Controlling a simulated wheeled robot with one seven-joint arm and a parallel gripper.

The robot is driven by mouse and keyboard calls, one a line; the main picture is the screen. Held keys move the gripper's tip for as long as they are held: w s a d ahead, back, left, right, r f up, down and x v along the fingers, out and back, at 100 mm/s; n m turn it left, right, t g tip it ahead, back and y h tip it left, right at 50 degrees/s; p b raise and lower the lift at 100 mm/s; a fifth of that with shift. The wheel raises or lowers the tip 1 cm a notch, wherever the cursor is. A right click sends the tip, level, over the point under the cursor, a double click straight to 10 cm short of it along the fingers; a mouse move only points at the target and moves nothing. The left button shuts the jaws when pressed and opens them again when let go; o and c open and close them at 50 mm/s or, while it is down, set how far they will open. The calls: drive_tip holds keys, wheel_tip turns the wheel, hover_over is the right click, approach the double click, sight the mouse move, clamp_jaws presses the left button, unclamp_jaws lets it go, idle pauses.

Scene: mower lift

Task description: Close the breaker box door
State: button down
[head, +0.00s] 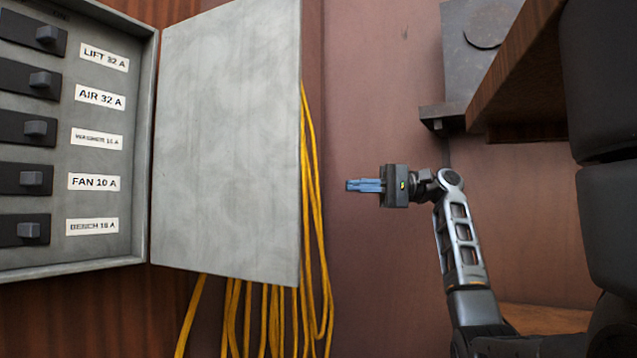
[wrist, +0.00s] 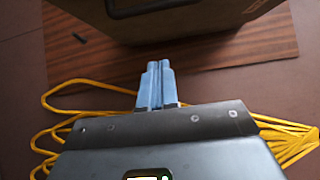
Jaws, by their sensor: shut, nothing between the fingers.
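The grey breaker box (head: 148,130) is at the left of the head view, with several dark breakers and labels such as LIFT 32 A and FAN 10 A showing. Its flat grey door (head: 225,140) stands open, swung out to the right from the box's right edge. My gripper (head: 349,185) is to the right of the door's free edge, apart from it, with its blue fingers pointing left. The fingers are shut and empty; they also show together in the wrist view (wrist: 158,66). No handle shows on the visible face of the door.
Yellow cables (head: 316,200) hang behind and below the door; yellow loops (wrist: 75,95) show in the wrist view. A wooden shelf (head: 515,70) and dark metal bracket (head: 445,115) are at upper right. A dark object (wrist: 165,25) crosses the wrist view's top.

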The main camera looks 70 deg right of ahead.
drive_tip(key=w+a+r, duration=0.1)
drive_tip(key=w+a, duration=0.7)
drive_tip(key=shift+w+a, duration=0.15)
drive_tip(key=shift+w, duration=0.1)
drive_tip(key=shift+r, duration=0.15)
idle(0.4)
